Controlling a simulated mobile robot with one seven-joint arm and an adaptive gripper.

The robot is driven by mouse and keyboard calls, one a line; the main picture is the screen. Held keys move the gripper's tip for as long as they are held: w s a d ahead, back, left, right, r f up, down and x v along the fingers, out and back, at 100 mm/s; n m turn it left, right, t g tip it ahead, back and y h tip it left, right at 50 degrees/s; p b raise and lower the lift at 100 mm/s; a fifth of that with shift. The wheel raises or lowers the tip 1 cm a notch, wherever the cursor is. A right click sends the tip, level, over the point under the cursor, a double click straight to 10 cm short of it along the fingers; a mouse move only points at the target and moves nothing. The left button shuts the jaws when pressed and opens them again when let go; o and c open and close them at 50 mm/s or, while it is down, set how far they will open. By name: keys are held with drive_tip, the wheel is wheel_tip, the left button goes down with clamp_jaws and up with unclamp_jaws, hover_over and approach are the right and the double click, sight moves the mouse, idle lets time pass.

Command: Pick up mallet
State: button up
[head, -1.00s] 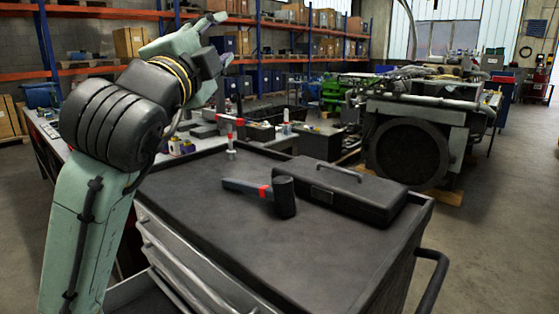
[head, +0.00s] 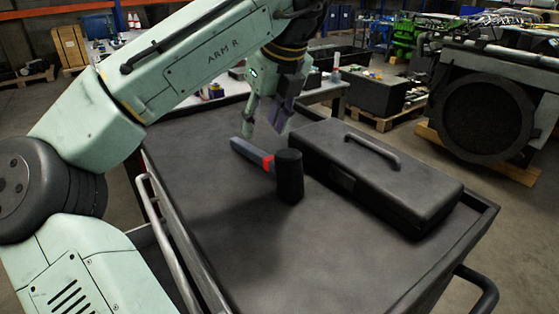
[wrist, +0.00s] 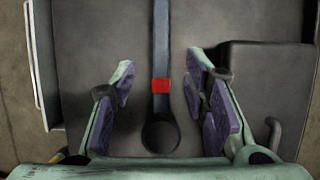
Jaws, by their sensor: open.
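The mallet (head: 289,176) lies on the dark top of the tool cart (head: 250,235). It has a black head, a red band and a dark grey handle pointing to the upper left in the head view. My gripper (head: 262,130) is open and points down above the handle side of the mallet, apart from it. In the wrist view the mallet (wrist: 161,85) runs lengthwise between the spread purple-padded fingers of my gripper (wrist: 160,82). Its head is at the bottom and its handle runs up out of the picture.
A closed black toolbox (head: 385,185) with a top handle lies just right of the mallet. The cart top has a raised rim and side rails. Its front part is clear. An engine (head: 490,100) stands on pallets behind to the right.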

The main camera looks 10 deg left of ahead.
sight(258, 152)
drive_tip(key=x, duration=0.3)
drive_tip(key=shift+p+x, duration=0.6)
drive_tip(key=shift+x, duration=2.3)
drive_tip(key=shift+d, duration=0.2)
drive_tip(key=shift+c, duration=0.3)
clamp_jaws()
